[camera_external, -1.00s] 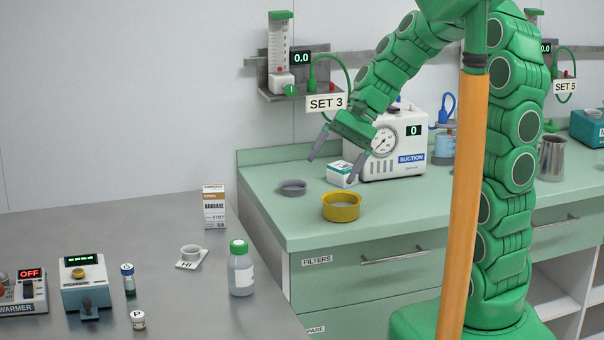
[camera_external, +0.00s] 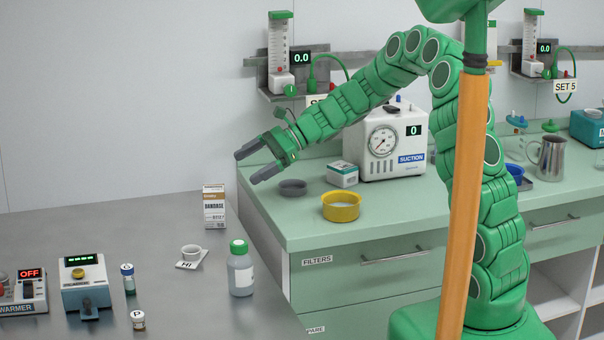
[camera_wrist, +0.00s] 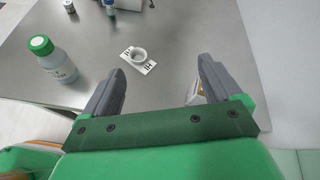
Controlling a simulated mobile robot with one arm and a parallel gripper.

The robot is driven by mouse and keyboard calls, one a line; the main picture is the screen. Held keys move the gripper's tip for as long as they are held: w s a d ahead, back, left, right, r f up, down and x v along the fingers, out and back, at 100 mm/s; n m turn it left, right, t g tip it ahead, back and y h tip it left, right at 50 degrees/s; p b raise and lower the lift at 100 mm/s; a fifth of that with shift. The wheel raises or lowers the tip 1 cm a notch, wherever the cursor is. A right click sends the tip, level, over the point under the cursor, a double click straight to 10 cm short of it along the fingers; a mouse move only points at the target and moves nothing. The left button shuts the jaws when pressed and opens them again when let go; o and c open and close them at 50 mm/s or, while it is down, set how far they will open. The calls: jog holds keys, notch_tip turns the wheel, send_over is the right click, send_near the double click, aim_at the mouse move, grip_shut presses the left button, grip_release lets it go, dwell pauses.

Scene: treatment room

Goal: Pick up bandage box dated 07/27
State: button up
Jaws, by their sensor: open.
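A white and brown bandage box (camera_external: 214,208) stands upright on the grey metal table, near the wall. Its front has small print under the word BANDAGE, too small to read surely. My gripper (camera_external: 246,168) is open and empty, in the air to the right of the box and higher than it, with its fingers pointing left. In the wrist view, a small part of a pale box (camera_wrist: 194,90) shows beside the right finger, which hides the rest. A white and teal box (camera_external: 342,174) lies on the green counter; its print is unreadable.
A capped bottle (camera_external: 240,270) and a small white cup (camera_external: 191,252) on a HI card stand in front of the bandage box. A yellow dish (camera_external: 341,206) and grey dish (camera_external: 292,187) sit on the counter. The table left of the box is clear.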

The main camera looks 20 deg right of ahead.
aim_at(214, 197)
jog(key=shift+w+a+f+m+t, duration=0.5)
jog(key=shift+w+f+m, duration=0.6)
jog(key=shift+w+f, duration=0.85)
jog(key=shift+w+a+f+m+t, duration=0.5)
jog(key=shift+w+f+m, duration=0.6)
jog(key=shift+w+f, duration=0.9)
jog(key=shift+w+a+f+m+t, duration=0.45)
jog(key=shift+w+f+m, duration=0.65)
jog(key=shift+w+f, duration=0.85)
jog(key=shift+y, duration=0.3)
jog(key=shift+r+x, duration=0.1)
jog(key=shift+x, duration=1.2)
jog(key=shift+r+x, duration=0.15)
jog(key=shift+x, duration=1.1)
jog(key=shift+a, duration=0.1)
jog(key=c, duration=1.1)
